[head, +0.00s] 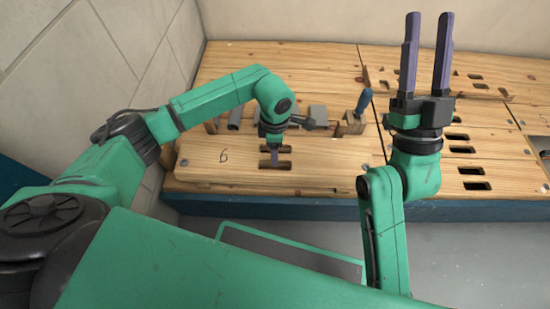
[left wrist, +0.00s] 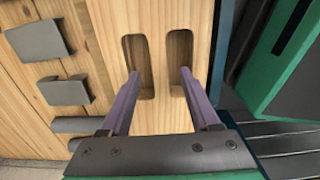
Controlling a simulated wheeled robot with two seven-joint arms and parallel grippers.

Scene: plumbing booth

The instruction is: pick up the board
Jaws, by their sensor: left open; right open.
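The board (head: 225,172) is a flat pale wooden plank marked "6", lying along the bench's front edge. It has two cut-out slots near its middle, and its wood also shows in the left wrist view (left wrist: 159,100). My left gripper (head: 281,154) points down over these slots, partly hidden by its own wrist. In the left wrist view its purple fingers (left wrist: 160,74) are apart with nothing between them but wood; each tip lies over one slot. I cannot tell whether the tips are inside the slots. My right gripper (head: 428,18) is open, empty and points up, right of the board.
Grey metal pieces (head: 234,118) stand behind the board, with several grey blocks (left wrist: 65,90) in the left wrist view. A blue-handled tool (head: 364,101) stands upright in a wooden block (head: 351,124). More slotted wooden panels (head: 485,130) lie at the right. Grey floor is in front.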

